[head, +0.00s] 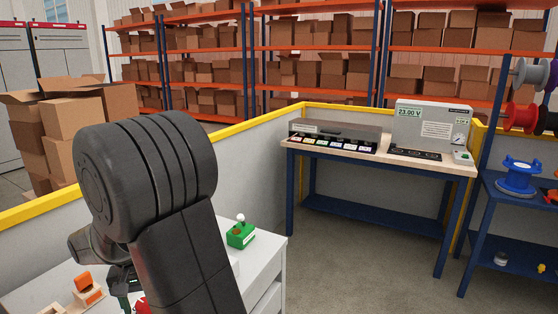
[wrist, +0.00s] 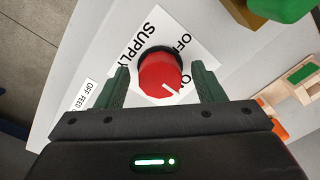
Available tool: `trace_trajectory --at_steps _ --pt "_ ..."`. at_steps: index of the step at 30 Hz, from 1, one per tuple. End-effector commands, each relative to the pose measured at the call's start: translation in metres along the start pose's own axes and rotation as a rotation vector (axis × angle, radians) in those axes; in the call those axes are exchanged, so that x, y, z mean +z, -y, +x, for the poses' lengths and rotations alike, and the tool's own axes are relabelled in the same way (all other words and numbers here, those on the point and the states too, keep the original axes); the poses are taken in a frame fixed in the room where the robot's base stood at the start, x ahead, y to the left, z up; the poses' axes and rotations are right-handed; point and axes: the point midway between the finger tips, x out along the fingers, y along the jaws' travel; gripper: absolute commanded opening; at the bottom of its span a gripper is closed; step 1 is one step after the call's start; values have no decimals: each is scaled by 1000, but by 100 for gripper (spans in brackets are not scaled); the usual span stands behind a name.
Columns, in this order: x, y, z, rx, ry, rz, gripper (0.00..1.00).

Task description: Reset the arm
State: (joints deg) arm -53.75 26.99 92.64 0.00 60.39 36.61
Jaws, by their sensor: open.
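My gripper (wrist: 162,78) is open in the wrist view, its two dark green fingers apart on either side of a red rotary knob (wrist: 160,78). The knob has a white pointer line toward the lower right and sits on a white plate (wrist: 205,50) printed "SUPPLY" and "OFF"; another marking is partly cut off. I see gaps between knob and fingers, but cannot tell the height above it. In the head view my bent black arm (head: 150,180) reaches down over the white bench (head: 262,258) and hides most of the gripper. A bit of the red knob (head: 142,306) shows there.
A green box (head: 240,236) with a white-topped lever stands on the bench, right of my arm. Orange parts on wooden blocks (head: 85,290) lie at left. A low yellow-topped wall (head: 250,125) stands behind. A table (head: 375,155) with instruments is beyond, across open floor.

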Motion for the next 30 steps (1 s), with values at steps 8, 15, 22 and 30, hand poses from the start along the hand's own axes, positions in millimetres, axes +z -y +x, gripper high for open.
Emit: trace_trajectory --at_steps 8,15,22,30 --pt "0 0 -1 -1 -1 0 62" --pt "-1 1 -25 -3 -4 7 62" --pt "-1 1 -70 -4 -5 7 62" --pt "-1 1 -124 -4 -6 7 62"
